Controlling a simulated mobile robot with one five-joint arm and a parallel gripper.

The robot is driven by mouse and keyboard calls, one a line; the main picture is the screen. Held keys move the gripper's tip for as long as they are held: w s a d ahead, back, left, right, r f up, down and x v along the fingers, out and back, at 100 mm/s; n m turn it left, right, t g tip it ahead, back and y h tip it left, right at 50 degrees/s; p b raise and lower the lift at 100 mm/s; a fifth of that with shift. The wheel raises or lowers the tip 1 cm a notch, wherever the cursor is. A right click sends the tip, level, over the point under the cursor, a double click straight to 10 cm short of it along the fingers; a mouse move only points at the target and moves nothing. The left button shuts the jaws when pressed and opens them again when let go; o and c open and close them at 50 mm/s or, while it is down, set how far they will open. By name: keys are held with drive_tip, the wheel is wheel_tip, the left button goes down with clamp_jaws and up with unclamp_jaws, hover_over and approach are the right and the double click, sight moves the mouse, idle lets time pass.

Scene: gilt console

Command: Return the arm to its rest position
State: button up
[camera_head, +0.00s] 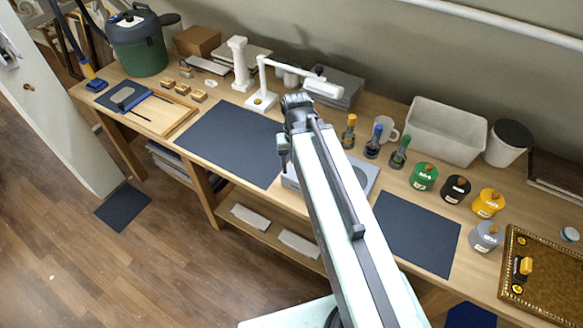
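My pale arm rises from the bottom centre and stretches out over the workbench (330,130). Its dark wrist joint is at the far end, above the middle of the bench. My gripper (284,152) hangs below that joint as a small dark shape over the right edge of a dark mat (228,138). Its fingers are too small to tell open from shut, and I see nothing held in it. The arm hides part of a grey flat box (362,173) on the bench.
A dark-and-green canister (139,45), a white lamp (262,98) and a pale bin (447,130) stand along the back. Several lidded pots, including a green one (424,177), stand to the right near a gilt tray (545,290). The wooden floor (150,270) at left is mostly clear.

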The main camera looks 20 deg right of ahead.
drive_tip(key=a+n, duration=0.1)
drive_tip(key=a+f+b, duration=0.1)
drive_tip(key=a, duration=0.1)
drive_tip(key=shift+s+f+n, duration=0.15)
drive_tip(key=shift+f+n, duration=0.05)
drive_tip(key=shift+n, duration=0.2)
idle(7.3)
